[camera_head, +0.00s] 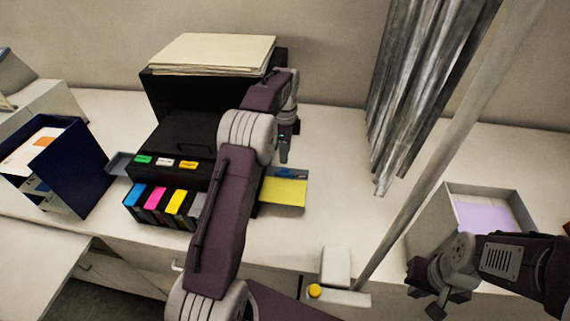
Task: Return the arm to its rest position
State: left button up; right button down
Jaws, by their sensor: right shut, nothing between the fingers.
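My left arm reaches up from the bottom across the front of a black printer (178,140). My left gripper (284,155) is beside the printer's right side, above the table and near a yellow sheet on a side tray (284,190). Its fingers are small and partly hidden, so I cannot tell whether they are open or shut. My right arm comes in from the right edge. My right gripper (430,293) is shut and empty, in front of a grey open box (451,213) at the table's front edge.
Several coloured ink cartridges (154,199) sit in the printer's front. A dark blue file box (83,166) stands at the left. Grey hanging strips (414,90) and a slanted pole (445,150) stand at the right. The white table (335,150) is clear between printer and strips.

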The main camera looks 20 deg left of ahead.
pick_arm(q)
jog(key=shift+r, duration=0.6)
